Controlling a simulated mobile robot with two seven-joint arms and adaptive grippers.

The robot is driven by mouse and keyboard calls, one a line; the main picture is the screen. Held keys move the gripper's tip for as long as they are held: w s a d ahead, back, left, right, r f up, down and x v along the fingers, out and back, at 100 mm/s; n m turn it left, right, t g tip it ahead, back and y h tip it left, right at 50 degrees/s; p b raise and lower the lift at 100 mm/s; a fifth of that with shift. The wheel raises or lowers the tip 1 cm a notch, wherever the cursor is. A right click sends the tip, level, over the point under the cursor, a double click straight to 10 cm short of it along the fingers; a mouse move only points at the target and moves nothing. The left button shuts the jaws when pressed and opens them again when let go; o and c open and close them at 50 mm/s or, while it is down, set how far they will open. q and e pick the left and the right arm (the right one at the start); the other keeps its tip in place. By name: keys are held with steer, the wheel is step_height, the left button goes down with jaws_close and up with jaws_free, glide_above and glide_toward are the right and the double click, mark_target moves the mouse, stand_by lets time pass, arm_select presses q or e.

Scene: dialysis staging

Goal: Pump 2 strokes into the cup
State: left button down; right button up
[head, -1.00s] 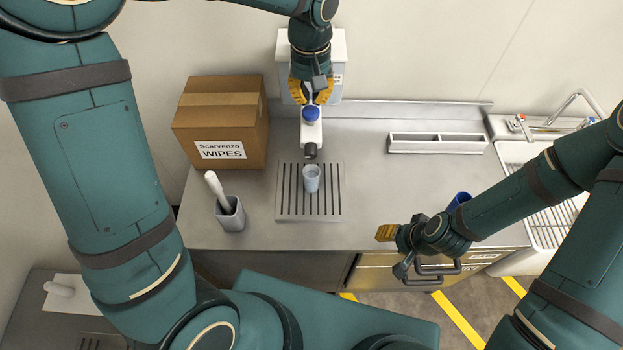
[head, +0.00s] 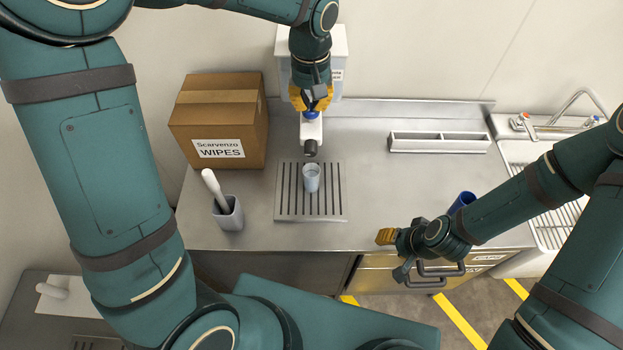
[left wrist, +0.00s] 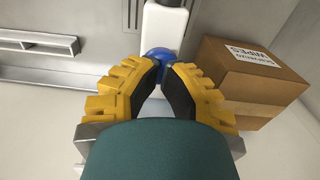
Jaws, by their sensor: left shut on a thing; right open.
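A white pump dispenser (head: 311,131) with a blue knob (head: 311,114) stands against the back wall. Its dark nozzle (head: 311,148) points out above a small translucent cup (head: 311,178), which stands upright on the slotted drip tray (head: 336,207). My left gripper (head: 311,104) is over the dispenser, its yellow fingers shut on the blue knob and partly hiding it. In the left wrist view the knob (left wrist: 158,54) shows at the fingertips. My right gripper (head: 386,236) is open and empty over the counter's front edge. I cannot tell whether liquid is in the cup.
A cardboard wipes box (head: 221,118) stands left of the dispenser. A grey holder (head: 229,214) with a white-handled tool is in front of it. A divided white tray (head: 439,142) lies at back right. A blue cup (head: 462,201) is behind my right arm, near the sink (head: 530,160).

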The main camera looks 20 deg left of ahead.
arm_select(q)
steer(key=shift+f+b, duration=0.55)
steer(key=shift+f, duration=0.35)
steer(key=shift+r, duration=0.2)
steer(key=shift+r+p, duration=2.05)
steer(key=shift+r, duration=0.5)
step_height(320, 180, up, 4)
steer(key=p, duration=0.3)
steer(key=shift+r, duration=0.95)
